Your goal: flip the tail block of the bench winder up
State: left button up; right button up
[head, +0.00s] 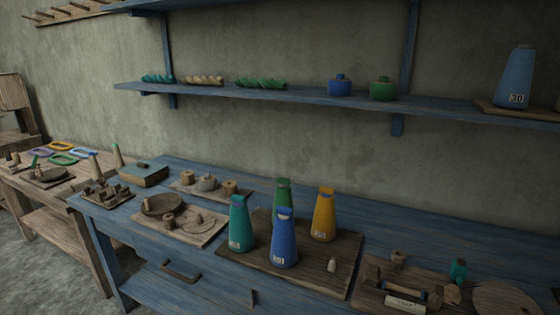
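At the lower right of the head view, a wooden board (368,297) carries several small wooden parts, a dark cylinder-like piece, a pale labelled piece (405,304) and a small green piece (458,270). This may be the bench winder, but I cannot make out which part is its tail block or whether that block is up or down. The lower edge of the picture cuts off part of this group. Neither of my grippers is in view.
Tall teal (240,225), blue (284,240), green and yellow (324,215) containers stand on a board left of that group. The blue bench (330,184) runs along the wall under a blue shelf (300,95). A drawer handle (181,273) projects at the front.

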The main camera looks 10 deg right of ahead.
aim_at(373, 275)
jog(key=z, duration=1.3)
jog(key=i+l+z, duration=0.2)
jog(key=i, duration=0.3)
